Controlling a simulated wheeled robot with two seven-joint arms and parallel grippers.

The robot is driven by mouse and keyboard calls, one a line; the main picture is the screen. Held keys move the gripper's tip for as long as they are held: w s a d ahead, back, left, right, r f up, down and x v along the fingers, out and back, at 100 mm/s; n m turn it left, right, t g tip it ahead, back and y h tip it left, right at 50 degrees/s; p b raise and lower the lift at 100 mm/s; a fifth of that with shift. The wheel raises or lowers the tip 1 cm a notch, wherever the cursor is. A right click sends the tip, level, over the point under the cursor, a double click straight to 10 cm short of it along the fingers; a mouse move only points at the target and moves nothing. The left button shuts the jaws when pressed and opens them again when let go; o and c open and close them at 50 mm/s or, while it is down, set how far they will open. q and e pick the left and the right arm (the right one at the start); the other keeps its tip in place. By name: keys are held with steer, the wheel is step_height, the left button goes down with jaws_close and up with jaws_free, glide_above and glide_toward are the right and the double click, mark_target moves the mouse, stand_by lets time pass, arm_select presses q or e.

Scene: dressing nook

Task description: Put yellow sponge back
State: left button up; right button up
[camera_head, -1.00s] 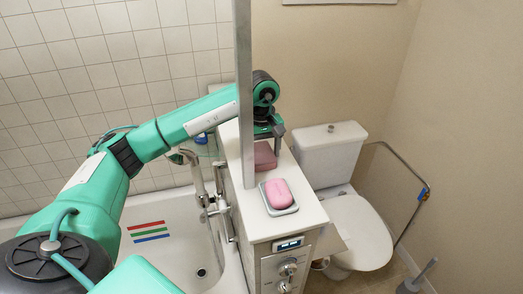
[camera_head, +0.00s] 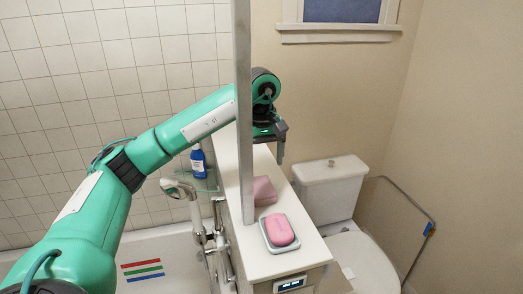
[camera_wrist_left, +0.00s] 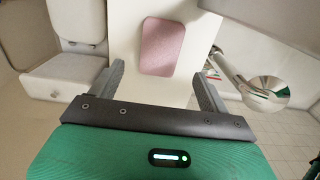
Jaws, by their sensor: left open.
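No yellow sponge shows in either view. A pink block (camera_head: 264,191), perhaps a sponge, lies on the white cabinet top (camera_head: 237,215), partly hidden by the grey post in the head view. My left gripper (camera_head: 277,154) is open and empty, above and beyond the block, with the post crossing in front of its arm. In the left wrist view the block (camera_wrist_left: 162,47) lies past the open fingertips (camera_wrist_left: 160,75), apart from them. My right gripper is not in view.
A pink soap (camera_head: 280,230) sits in a pale dish (camera_head: 291,245) nearer on the cabinet. The vertical grey post (camera_head: 244,120) stands close to my arm. A blue bottle (camera_head: 198,161), bathtub tap and toilet (camera_head: 330,185) flank the cabinet.

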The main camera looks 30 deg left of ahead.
arm_select(q)
steer(key=shift+r, duration=1.8)
steer(key=shift+f, duration=0.1)
